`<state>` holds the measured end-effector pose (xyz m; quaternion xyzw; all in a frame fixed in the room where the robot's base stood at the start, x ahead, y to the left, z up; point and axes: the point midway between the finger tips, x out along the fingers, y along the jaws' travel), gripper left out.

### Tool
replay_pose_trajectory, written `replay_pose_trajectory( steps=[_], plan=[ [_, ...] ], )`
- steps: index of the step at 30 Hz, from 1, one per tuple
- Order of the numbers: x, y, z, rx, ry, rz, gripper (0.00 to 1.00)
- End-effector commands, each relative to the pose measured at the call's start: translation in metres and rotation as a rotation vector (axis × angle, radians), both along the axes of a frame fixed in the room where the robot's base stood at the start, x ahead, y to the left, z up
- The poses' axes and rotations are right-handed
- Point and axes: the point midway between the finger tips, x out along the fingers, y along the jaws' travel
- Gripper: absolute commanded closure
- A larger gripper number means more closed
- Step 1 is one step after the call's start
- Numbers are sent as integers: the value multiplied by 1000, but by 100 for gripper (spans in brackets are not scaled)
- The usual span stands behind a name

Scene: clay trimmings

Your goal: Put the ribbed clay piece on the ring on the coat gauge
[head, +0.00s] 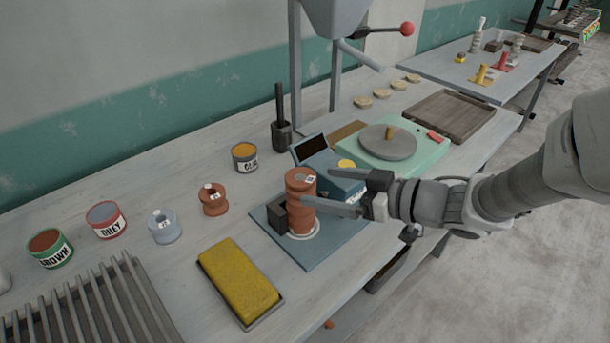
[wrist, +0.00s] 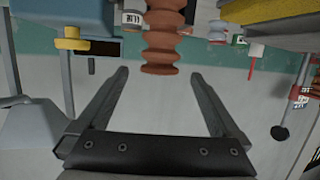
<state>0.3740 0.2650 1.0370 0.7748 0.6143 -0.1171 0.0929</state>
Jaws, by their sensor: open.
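The ribbed clay piece (head: 300,186) is a reddish-brown ridged column with a small white label on top. It stands upright on the coat gauge's blue plate (head: 325,245), within or over the pale ring (head: 315,234); the exact seating is hard to tell. A dark block (head: 279,215) is close beside it on the plate. My gripper (head: 318,187) is open and empty, just right of the piece, one finger overlapping it in the head view. In the wrist view the piece (wrist: 163,40) lies ahead, between the lines of my open fingers (wrist: 158,73) and not gripped.
A yellow sponge in a tray (head: 240,282) lies in front. A brown spool (head: 213,199), a pale blue spool (head: 165,227) and paint cans (head: 106,220) stand left. The glaze can (head: 244,158) is behind. A green wheel unit (head: 395,150) stands at the right.

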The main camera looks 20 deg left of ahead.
Motion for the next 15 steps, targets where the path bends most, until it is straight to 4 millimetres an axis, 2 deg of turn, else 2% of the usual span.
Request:
replay_pose_trajectory(
  steps=[3, 6, 15],
  plan=[
    [-3, -15, 6, 0, -1, -2, 0],
    [-5, -22, 7, -1, 0, -1, 0],
    [-2, -26, 9, -10, -11, -19, 0]
  ],
)
